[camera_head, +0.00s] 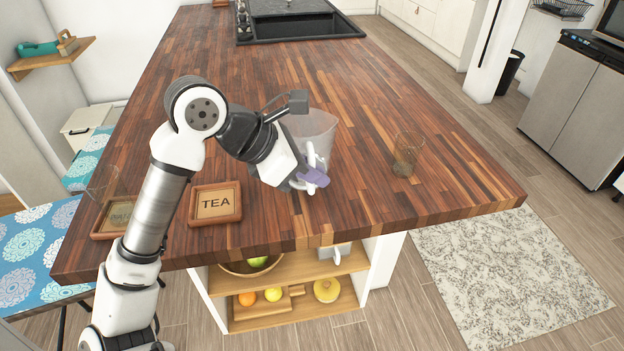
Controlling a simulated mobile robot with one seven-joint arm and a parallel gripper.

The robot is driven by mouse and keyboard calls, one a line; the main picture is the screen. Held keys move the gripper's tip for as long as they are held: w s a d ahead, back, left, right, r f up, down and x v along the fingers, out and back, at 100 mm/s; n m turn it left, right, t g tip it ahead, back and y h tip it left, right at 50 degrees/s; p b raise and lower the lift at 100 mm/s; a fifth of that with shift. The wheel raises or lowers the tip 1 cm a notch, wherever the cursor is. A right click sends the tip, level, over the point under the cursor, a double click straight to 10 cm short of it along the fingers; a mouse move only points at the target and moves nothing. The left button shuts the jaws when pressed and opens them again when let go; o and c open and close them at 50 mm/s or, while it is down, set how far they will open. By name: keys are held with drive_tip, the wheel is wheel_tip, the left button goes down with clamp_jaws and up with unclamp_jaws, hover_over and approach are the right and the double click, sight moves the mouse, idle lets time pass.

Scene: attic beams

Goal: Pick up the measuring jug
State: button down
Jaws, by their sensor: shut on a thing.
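The measuring jug (318,124) is a clear, greyish see-through vessel on the wooden counter (380,85), right of the middle of my arm. My gripper (314,178) is at the jug's near side, shut on it, around its handle area. The arm and gripper hide the jug's left side and much of its lower part. I cannot tell whether the jug's base touches the counter.
A glass (406,152) stands on the counter to the right of the jug. A framed TEA sign (215,203) lies to the left, with a second framed sign (117,216) farther left. A black sink (300,27) is at the back. Free counter lies behind the jug.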

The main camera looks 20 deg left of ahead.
drive_tip(key=shift+r+b, duration=0.5)
drive_tip(key=shift+r, duration=3.05)
drive_tip(key=shift+w+a, duration=0.1)
drive_tip(key=shift+a, duration=0.05)
